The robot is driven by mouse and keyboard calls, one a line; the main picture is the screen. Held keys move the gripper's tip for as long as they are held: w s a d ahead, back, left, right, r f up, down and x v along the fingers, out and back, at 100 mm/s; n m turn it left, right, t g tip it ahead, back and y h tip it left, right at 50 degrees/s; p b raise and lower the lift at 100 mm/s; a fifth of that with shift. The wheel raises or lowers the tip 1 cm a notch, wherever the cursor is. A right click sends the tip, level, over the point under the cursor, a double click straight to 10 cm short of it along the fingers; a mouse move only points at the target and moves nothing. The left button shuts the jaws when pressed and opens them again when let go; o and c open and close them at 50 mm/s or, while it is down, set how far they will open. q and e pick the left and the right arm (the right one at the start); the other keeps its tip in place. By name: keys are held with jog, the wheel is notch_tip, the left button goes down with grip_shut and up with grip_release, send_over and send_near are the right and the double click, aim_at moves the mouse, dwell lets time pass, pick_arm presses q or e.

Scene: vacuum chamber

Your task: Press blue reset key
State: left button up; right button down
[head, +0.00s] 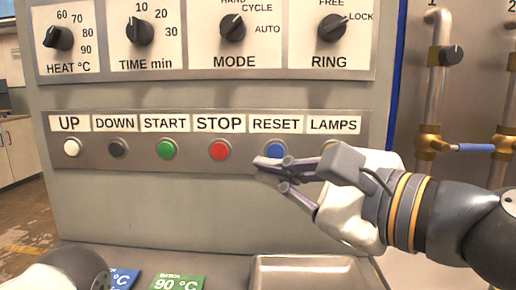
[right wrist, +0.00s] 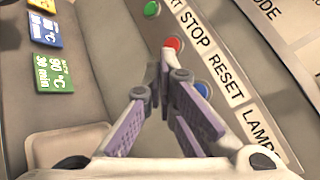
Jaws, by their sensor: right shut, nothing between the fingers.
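The blue reset key (head: 275,148) is a round button in a metal rim below the RESET label (head: 275,124) on the panel's lower strip. My right gripper (head: 261,166) comes in from the right, shut and empty, with its fingertips just below and left of the blue key. Its fingers cover the key's lower edge in the head view. In the right wrist view the shut fingertips (right wrist: 167,62) show near the red STOP key (right wrist: 173,44), and the blue key (right wrist: 201,88) is beside the right finger. I cannot tell whether the tips touch the panel. My left gripper is out of view.
White UP (head: 71,148), black DOWN (head: 118,147), green START (head: 166,149) and red STOP (head: 219,150) keys are in the same row. The LAMPS key is mostly hidden by my gripper. Knobs are above; a metal tray (head: 262,262) and cards (head: 178,282) are below.

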aim_at(276, 152)
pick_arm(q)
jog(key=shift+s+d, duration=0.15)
pick_arm(e)
jog(key=shift+s+d, duration=0.1)
jog(key=shift+d, duration=0.1)
